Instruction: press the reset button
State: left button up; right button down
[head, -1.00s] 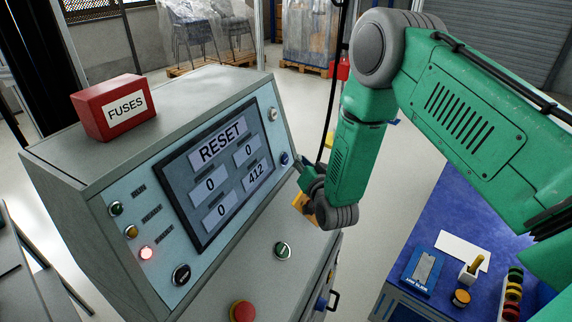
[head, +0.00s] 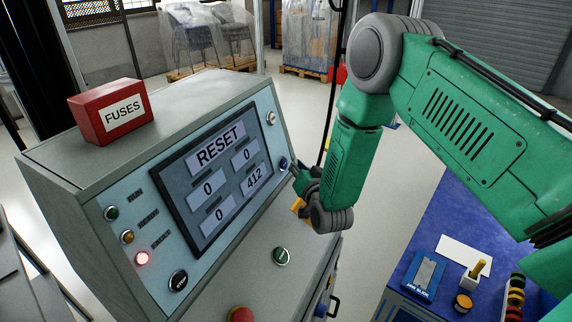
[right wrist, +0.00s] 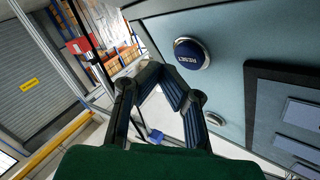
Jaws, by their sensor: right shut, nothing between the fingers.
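The reset button (right wrist: 192,54) is a round blue button in a metal ring on the light blue panel face, with RESET written on its cap. In the head view the blue button (head: 283,163) sits right of the screen's lower right side. My right gripper (right wrist: 157,74) is shut and empty. In the head view my right gripper (head: 296,171) is beside the button, its fingertips close to it. The wrist view shows the fingertips near the panel face, a little off the button's cap; contact cannot be told. My left gripper is not in view.
The grey console has a screen (head: 219,179) reading RESET, other buttons, a lit red lamp (head: 142,258) and a red mushroom button (head: 241,314). A red FUSES box (head: 111,111) sits on top. A blue workbench (head: 413,240) with small items stands at right.

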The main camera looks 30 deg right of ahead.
jog(key=shift+a, duration=0.1)
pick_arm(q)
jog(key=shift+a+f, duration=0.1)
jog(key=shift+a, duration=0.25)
pick_arm(e)
jog(key=shift+a+r, duration=0.15)
jog(key=shift+a, duration=0.15)
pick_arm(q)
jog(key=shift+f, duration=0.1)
pick_arm(e)
jog(key=shift+w, duration=0.15)
jog(key=shift+w+d, duration=0.1)
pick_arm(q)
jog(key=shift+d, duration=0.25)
pick_arm(e)
jog(key=shift+w+d+f, duration=0.1)
jog(key=shift+d+f, duration=0.05)
jog(key=shift+f, duration=0.05)
pick_arm(q)
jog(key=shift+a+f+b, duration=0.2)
jog(key=shift+b, duration=0.1)
pick_arm(e)
jog(key=shift+a, duration=0.3)
